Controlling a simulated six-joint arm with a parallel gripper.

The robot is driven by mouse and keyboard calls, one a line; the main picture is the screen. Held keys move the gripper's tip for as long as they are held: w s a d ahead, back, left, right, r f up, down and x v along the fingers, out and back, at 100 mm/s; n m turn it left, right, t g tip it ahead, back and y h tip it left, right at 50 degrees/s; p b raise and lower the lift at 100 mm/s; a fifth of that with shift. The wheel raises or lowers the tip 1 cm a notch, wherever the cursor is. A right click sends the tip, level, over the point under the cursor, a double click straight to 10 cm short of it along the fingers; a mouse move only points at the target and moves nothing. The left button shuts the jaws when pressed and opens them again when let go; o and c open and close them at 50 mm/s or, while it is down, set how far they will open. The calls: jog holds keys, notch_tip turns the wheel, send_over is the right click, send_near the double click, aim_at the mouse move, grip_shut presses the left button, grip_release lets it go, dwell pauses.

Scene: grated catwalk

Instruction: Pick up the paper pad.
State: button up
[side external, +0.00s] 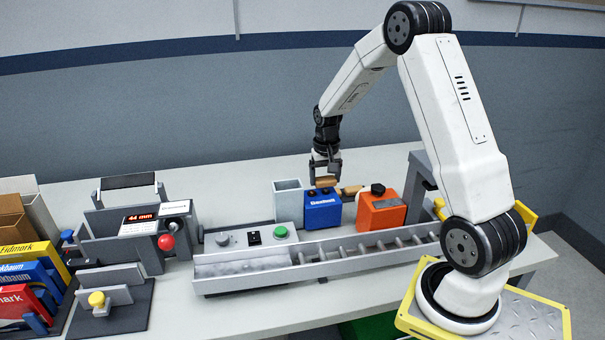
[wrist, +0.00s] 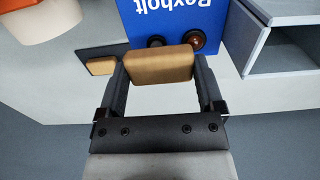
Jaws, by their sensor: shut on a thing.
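A tan, block-shaped piece, which looks like the paper pad (wrist: 160,65), is held crosswise between the two fingertips of my gripper (wrist: 162,78) in the wrist view. Both dark fingers touch its ends. In the side external view, my gripper (side external: 325,172) points down behind the blue box, with the tan pad (side external: 327,182) between its fingers. The pad shows just above the box's top edge there. Its underside is hidden, and I cannot tell its clearance from the table.
The blue box (side external: 322,212) stands close to the pad. An orange box (side external: 381,212) is at its right, a grey open bin (side external: 288,202) at its left. Another tan piece (wrist: 102,66) lies beside my finger. A long metal trough (side external: 330,257) runs in front.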

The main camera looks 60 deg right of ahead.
jog(key=shift+s+a+r, duration=0.4)
jog(key=shift+s+a, duration=0.05)
jog(key=shift+s, duration=0.4)
jog(key=shift+s+a+r, duration=0.4)
jog(key=shift+s+r, duration=0.05)
jog(key=shift+s, duration=0.4)
jog(key=shift+s+a+r, duration=0.4)
jog(key=shift+s+a, duration=0.05)
jog(key=shift+s, duration=0.4)
jog(key=w+a+r, duration=0.2)
jog(key=w+a, duration=0.1)
jog(key=w, duration=0.2)
jog(key=w+a+r, duration=0.3)
jog(key=w, duration=0.3)
jog(key=shift+w+a+r, duration=0.15)
jog(key=shift+r, duration=0.1)
jog(key=shift+f, duration=0.1)
jog(key=shift+f, duration=2.15)
